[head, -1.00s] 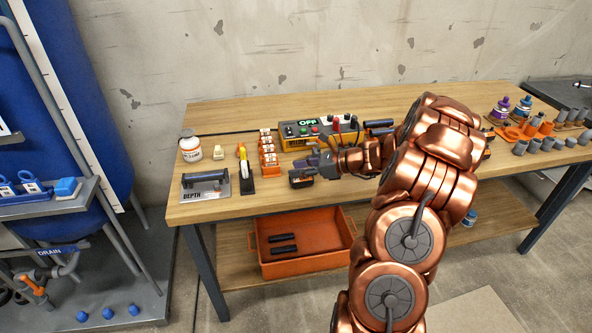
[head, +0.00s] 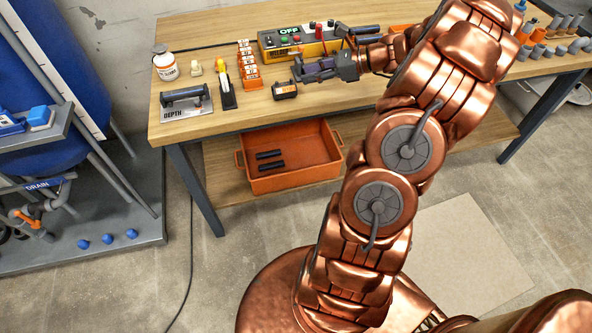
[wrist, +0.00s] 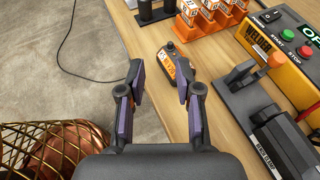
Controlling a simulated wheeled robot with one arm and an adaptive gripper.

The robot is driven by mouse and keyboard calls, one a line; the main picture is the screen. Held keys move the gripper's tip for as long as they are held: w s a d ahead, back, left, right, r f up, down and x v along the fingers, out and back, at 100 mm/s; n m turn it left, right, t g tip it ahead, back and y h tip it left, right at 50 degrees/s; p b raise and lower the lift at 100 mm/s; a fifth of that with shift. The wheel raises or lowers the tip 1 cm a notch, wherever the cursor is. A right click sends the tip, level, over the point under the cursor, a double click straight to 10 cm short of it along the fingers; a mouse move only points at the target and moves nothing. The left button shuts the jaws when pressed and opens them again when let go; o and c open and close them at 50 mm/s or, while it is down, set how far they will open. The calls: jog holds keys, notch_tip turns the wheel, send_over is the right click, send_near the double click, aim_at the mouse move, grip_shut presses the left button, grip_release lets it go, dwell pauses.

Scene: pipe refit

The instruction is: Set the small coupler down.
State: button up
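My gripper (head: 299,69) is open over the front part of the workbench. In the wrist view its two purple-padded fingers (wrist: 160,76) stand apart with nothing between them. A small black block with an orange label (head: 285,90) lies on the bench just in front of the gripper. It also shows in the wrist view (wrist: 177,66), beyond the fingertips and close to the right finger, apparently apart from it. I cannot tell whether this block is the small coupler. Several grey pipe fittings (head: 562,50) stand at the bench's right end.
The welder box (head: 300,38) stands behind the gripper. Orange blocks (head: 249,68), a yellow-and-black tool (head: 225,88) and the depth gauge (head: 187,101) are to the left. An orange bin (head: 291,177) sits on the lower shelf. Bare bench top lies right of the labelled block.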

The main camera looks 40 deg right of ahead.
jog(key=s+a+r+n+g, duration=0.1)
jog(key=s+a+n+g, duration=0.3)
jog(key=a, duration=0.5)
jog(key=s+a+r+n+g, duration=0.1)
jog(key=s+a+n+g, duration=0.1)
jog(key=a+n, duration=0.5)
jog(key=s+a+r+n+g, duration=0.2)
jog(key=s+a+n+g, duration=0.1)
jog(key=a, duration=0.8)
jog(key=s+a+n+g+h, duration=0.1)
jog(key=s+n+h, duration=0.3)
jog(key=s, duration=0.6)
jog(key=s+a+f+n+g+h, duration=0.1)
jog(key=s+n+h, duration=0.4)
jog(key=s+n, duration=0.4)
jog(key=shift+s+a+f+g, duration=0.15)
jog(key=shift+s+f+g, duration=0.2)
jog(key=shift+s, duration=0.4)
jog(key=shift+r, duration=0.1)
notch_tip(320, 180, up, 7)
jog(key=p, duration=0.7)
